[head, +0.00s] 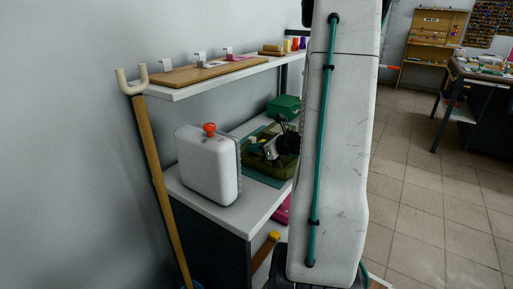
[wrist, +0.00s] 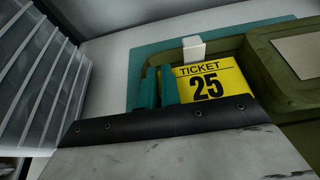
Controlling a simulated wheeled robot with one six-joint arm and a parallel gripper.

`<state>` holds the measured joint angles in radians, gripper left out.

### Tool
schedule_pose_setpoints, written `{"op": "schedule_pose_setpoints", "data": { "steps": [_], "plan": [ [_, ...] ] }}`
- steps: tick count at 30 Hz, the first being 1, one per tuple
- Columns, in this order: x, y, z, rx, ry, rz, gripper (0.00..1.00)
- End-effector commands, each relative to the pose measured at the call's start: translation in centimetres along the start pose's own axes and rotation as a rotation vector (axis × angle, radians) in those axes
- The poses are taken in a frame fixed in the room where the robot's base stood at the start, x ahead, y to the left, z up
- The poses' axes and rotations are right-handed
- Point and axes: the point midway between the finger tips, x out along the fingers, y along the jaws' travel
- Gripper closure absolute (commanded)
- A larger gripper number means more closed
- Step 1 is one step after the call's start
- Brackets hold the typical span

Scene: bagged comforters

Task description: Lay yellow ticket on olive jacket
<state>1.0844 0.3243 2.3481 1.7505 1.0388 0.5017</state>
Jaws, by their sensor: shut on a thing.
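The yellow ticket (wrist: 211,82), printed "TICKET 25", stands out in the wrist view, its lower edge hidden behind the dark front of my wrist. My gripper (wrist: 160,87) has teal fingers, shut on the ticket by its left side. A small white block (wrist: 193,48) shows at the ticket's top edge. The olive item (wrist: 285,97), taken as the jacket, lies behind and right of the ticket, with a raised rim and a beige patch. In the head view, my gripper (head: 271,150) is over the olive item (head: 288,168), partly hidden by my arm. Whether the ticket touches it is unclear.
A white case with a ribbed side and orange top (head: 208,165) stands left of my gripper on the white counter (head: 230,219). A green box (head: 284,106) is behind. A shelf (head: 215,77) with small items runs above. A wooden pole (head: 157,180) leans at front left.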

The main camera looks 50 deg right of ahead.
Motion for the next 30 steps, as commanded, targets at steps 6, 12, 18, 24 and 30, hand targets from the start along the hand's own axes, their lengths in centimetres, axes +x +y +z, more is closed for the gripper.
{"op": "schedule_pose_setpoints", "data": {
  "steps": [6, 12, 18, 24, 30],
  "plan": [
    [0.1, 0.0, -0.3, 0.000, 0.000, 0.000, 1.00],
    [0.2, 0.0, -0.6, 0.001, 0.000, 0.001, 1.00],
    [0.3, 0.0, -0.8, 0.001, 0.000, 0.001, 1.00],
    [0.5, 0.0, -1.1, 0.001, 0.000, 0.000, 1.00],
    [0.5, 0.0, -1.1, 0.000, 0.000, 0.000, 0.70]
  ]
}}
